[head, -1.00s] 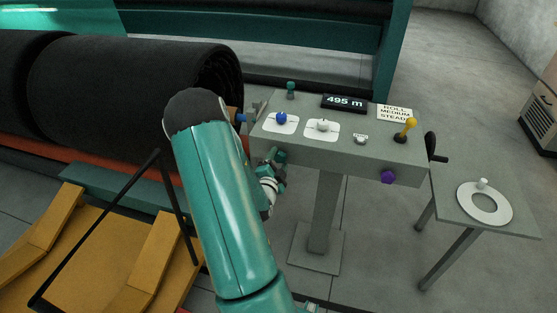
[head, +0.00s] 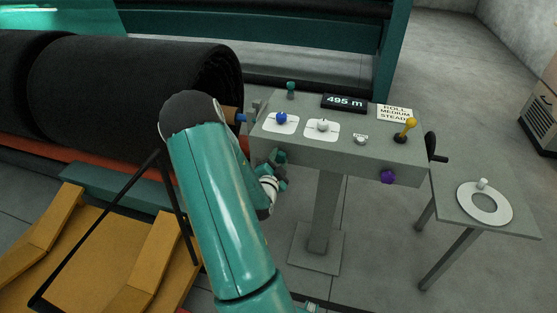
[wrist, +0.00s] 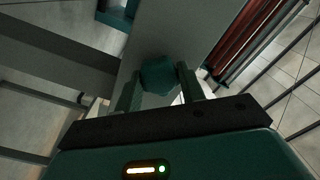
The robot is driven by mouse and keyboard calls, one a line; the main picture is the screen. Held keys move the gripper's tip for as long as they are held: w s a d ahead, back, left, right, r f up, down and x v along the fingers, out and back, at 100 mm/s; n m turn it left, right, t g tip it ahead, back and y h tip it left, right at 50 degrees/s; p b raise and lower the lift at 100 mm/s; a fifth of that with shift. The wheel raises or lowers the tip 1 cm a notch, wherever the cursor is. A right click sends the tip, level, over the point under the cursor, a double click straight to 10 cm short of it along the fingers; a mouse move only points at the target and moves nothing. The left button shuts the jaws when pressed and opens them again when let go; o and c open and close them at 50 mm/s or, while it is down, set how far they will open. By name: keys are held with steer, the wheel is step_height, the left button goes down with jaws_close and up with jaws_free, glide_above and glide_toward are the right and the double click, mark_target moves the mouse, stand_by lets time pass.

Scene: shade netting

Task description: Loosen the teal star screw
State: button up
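The teal star screw (wrist: 158,75) sits on the left of the console's front face and lies between my two fingers in the wrist view. In the head view the screw (head: 281,155) is partly covered by my gripper. My gripper (wrist: 160,82) has a finger on each side of the screw, and both appear to touch it. In the head view my gripper (head: 270,166) is at the console's front, largely behind my forearm.
The grey console (head: 330,152) carries a blue knob (head: 281,118), a white knob (head: 323,125), a yellow lever (head: 406,129) and a display (head: 344,103) reading 495 m. A purple star screw (head: 387,177) is on its front right. A side table (head: 450,212) stands right; a black roll (head: 120,90) lies left.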

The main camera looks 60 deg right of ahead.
mark_target(279, 159)
steer(key=o, duration=0.4)
steer(key=shift+c, duration=0.2)
steer(key=shift+a, duration=0.1)
steer(key=shift+s+a, duration=0.2)
steer(key=shift+a, duration=1)
steer(key=shift+s+a, duration=0.2)
steer(key=shift+a, duration=1)
steer(key=o, duration=0.6)
steer(key=shift+a, duration=0.1)
